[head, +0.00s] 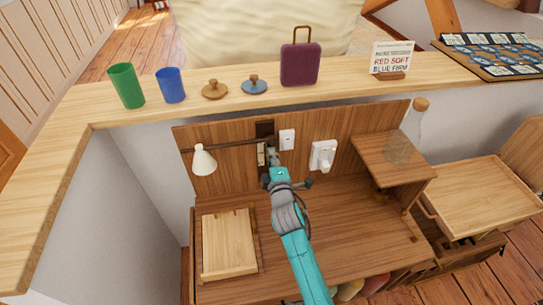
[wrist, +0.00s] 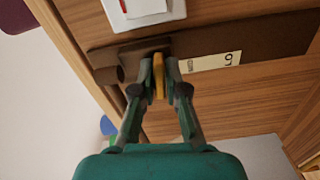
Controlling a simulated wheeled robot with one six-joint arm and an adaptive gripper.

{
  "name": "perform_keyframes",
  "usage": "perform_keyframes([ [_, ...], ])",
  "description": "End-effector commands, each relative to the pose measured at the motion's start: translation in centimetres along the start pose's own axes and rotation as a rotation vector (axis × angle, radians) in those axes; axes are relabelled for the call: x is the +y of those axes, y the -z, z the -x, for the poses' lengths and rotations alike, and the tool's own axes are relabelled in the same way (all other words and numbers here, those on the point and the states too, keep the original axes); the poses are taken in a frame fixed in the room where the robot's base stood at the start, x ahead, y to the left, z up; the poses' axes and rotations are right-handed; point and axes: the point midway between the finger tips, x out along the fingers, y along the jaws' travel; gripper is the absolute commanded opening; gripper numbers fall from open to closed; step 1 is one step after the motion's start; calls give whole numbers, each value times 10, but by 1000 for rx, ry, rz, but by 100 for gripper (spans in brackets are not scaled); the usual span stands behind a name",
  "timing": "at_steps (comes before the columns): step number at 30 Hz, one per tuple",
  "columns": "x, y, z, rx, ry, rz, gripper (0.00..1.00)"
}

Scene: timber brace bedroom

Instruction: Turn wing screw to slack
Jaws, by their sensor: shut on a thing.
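The wing screw (wrist: 159,78) shows in the wrist view as a narrow brass-yellow piece. My gripper (wrist: 160,66) is shut on it, one finger on each side. The screw sits at a dark brown bracket (wrist: 142,50), beside a cream label (wrist: 212,63) whose lettering is upside down and hard to read. In the head view my gripper (head: 270,168) is at the wooden back panel, and the fingertips and screw are mostly hidden there. A dark rod runs left from this spot to a white lamp shade (head: 203,160).
A white switch plate (head: 287,139) and a white wall fitting (head: 323,156) are close right of my gripper. A small shelf (head: 385,150) with a glass bottle (head: 404,138) stands further right. A wooden box (head: 228,245) lies left on the desk. The desk's middle (head: 340,225) is clear.

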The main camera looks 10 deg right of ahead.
Motion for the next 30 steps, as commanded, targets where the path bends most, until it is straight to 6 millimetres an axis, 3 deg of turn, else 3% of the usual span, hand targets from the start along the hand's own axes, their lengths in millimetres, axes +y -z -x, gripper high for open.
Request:
perform_keyframes([
  [15, -1, 0, 0, 1, -3, 390, 0],
  [30, -2, 0, 0, 1, -3, 499, 0],
])
